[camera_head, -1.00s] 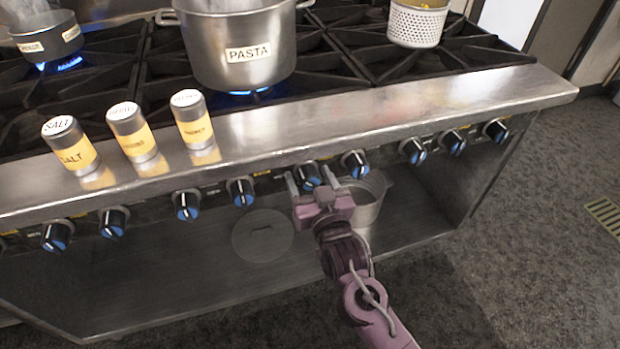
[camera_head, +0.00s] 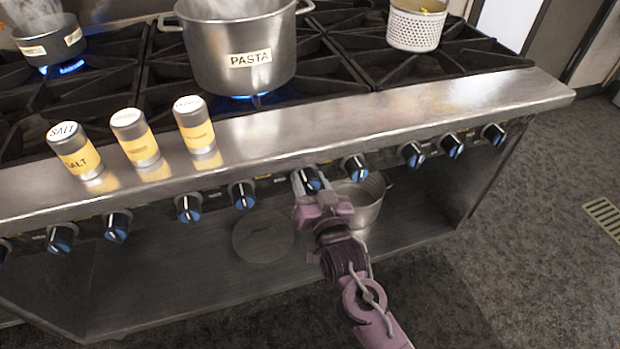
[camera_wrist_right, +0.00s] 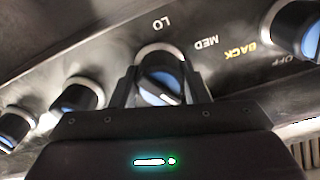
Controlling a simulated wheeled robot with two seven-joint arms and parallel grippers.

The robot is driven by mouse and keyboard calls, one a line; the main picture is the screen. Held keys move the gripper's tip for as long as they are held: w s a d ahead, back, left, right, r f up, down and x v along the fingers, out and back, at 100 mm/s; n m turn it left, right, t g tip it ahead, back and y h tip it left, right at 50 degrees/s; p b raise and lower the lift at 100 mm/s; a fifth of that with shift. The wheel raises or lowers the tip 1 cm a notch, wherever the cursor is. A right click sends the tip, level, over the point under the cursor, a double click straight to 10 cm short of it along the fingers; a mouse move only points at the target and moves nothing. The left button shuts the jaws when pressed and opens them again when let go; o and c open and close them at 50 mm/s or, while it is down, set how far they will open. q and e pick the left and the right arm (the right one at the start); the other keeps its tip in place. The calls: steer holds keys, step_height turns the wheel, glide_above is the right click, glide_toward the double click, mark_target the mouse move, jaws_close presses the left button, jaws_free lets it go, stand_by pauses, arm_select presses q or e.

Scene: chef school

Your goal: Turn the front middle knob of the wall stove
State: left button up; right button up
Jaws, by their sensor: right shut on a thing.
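The wall stove (camera_head: 400,100) has a row of black knobs with blue faces along its front panel. My right gripper (camera_head: 308,183) is at the panel below the pasta pot, shut on one knob (camera_head: 312,178). In the right wrist view this knob (camera_wrist_right: 160,80) sits between the two fingers (camera_wrist_right: 163,92), with LO and MED marks above it. Neighbouring knobs stand to its left (camera_head: 242,195) and right (camera_head: 355,167). My left gripper is not in view.
A PASTA pot (camera_head: 240,45) sits over a lit burner. Three yellow-labelled shakers (camera_head: 135,137) stand on the front ledge. A smaller pot (camera_head: 45,38) and a white perforated strainer (camera_head: 416,28) are on the stove. A metal pot (camera_head: 365,200) and lid (camera_head: 262,236) lie on the shelf below.

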arm_select(q)
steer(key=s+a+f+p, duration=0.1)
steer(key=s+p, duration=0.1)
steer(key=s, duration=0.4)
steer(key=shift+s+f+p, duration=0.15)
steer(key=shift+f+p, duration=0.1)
steer(key=shift+p, duration=0.15)
arm_select(e)
steer(key=shift+m, duration=2.9)
steer(key=o, duration=1)
steer(key=shift+c, duration=0.2)
steer(key=v, duration=0.7)
steer(key=shift+s, duration=0.35)
steer(key=shift+d, duration=0.1)
